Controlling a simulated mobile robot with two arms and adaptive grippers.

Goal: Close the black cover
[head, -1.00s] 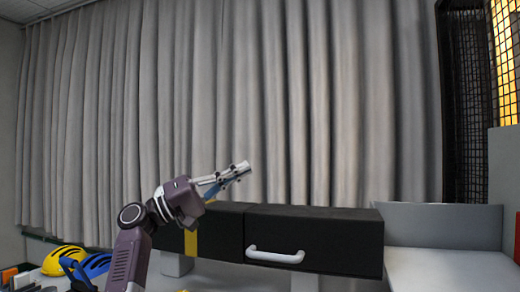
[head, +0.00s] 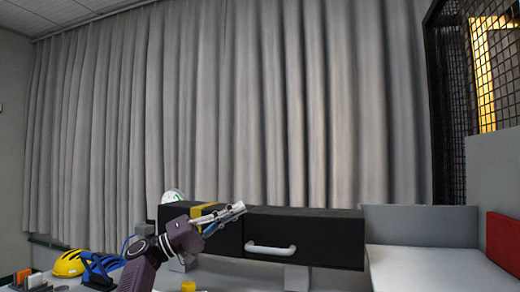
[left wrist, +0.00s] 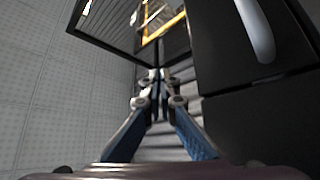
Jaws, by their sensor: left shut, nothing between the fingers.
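The black cover (head: 320,238) is a long dark front panel with a white bar handle (head: 270,249). It lines up with a shorter black section on its left that carries a yellow stripe; I cannot tell if it is fully closed. My left gripper (head: 240,208) is shut and empty, at the level of the top edge near where the two black sections meet. In the left wrist view its fingers (left wrist: 158,98) are together, with the handle (left wrist: 256,28) on a black face to their right. Contact with the black body cannot be told. My right gripper is not in view.
A yellow helmet (head: 69,263) and a blue helmet (head: 99,268) lie at the lower left. A grey-white bench (head: 435,270) stands right of the black body, with a red panel (head: 505,240) beyond. A grey curtain (head: 250,100) hangs behind.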

